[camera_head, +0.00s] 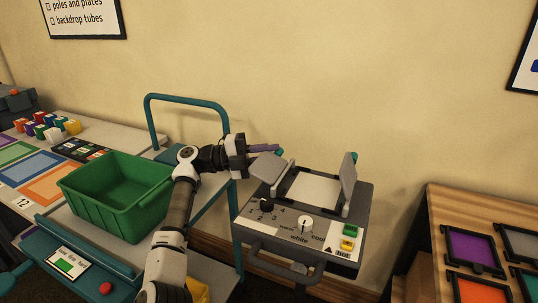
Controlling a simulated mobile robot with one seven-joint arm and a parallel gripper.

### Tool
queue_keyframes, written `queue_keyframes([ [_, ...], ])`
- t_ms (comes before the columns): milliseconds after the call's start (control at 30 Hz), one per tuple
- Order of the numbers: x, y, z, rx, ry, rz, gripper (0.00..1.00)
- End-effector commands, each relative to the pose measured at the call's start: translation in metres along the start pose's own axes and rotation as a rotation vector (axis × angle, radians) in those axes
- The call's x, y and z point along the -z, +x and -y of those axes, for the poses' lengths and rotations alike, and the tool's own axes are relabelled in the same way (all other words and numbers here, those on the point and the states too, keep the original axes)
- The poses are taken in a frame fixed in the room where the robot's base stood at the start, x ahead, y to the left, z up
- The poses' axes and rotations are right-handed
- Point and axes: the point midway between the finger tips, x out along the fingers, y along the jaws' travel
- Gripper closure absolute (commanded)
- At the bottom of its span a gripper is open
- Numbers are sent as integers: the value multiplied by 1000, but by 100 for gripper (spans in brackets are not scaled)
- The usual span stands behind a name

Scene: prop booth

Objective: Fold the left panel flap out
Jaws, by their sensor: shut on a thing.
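A grey light panel (316,188) with a pale face sits on top of a grey control box. Its left flap (266,167) leans outward to the left, while its right flap (348,176) stands nearly upright. My gripper (276,149) reaches in from the left, just above the left flap. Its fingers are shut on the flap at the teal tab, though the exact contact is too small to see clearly.
The box front has a black knob (266,205), a white dial (305,224), and green and yellow buttons. A green bin (117,195) stands on the left beside a teal cart rail (187,99). A wooden table (445,225) with coloured framed plates stands at right.

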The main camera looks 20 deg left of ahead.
Motion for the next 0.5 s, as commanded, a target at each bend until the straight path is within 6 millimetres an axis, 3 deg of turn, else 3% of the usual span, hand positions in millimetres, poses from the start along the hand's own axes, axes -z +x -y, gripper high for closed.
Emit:
queue_keyframes([
  [433, 1, 0, -2, 7, -6, -4, 100],
  [467, 1, 0, -2, 7, -6, -4, 81],
  [500, 1, 0, -2, 7, -5, -4, 76],
])
